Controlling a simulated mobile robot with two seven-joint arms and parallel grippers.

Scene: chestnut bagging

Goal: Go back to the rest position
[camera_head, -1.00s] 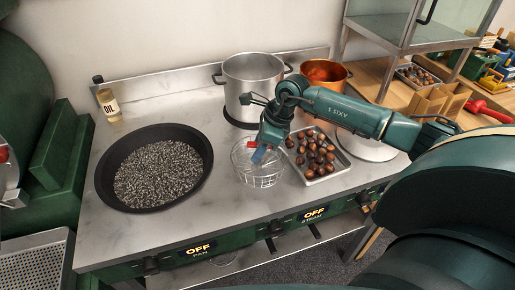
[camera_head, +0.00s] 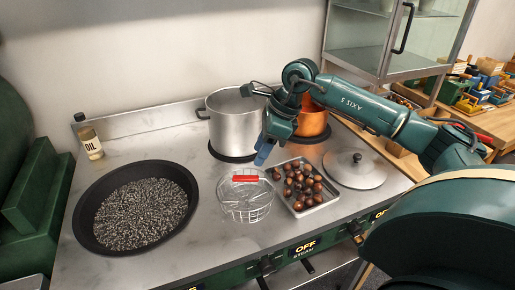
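My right gripper (camera_head: 263,153) is in the air above the counter, pointing down, between the wire basket and the tray of chestnuts. Its fingertips look close together, but the angle does not show whether they are open or shut. Nothing is seen in it. The wire basket (camera_head: 246,203) with a red handle grip (camera_head: 245,179) stands on the counter below and left of the gripper. The metal tray (camera_head: 327,204) with several chestnuts (camera_head: 301,184) is right of the basket. My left gripper is not in view.
A black pan (camera_head: 81,219) of dark pebbles is at left, with an oil bottle (camera_head: 90,140) behind. A steel pot (camera_head: 233,125) and a copper pot (camera_head: 312,122) stand at the back. A lid (camera_head: 355,172) lies right of the tray. A glass cabinet (camera_head: 372,40) rises behind.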

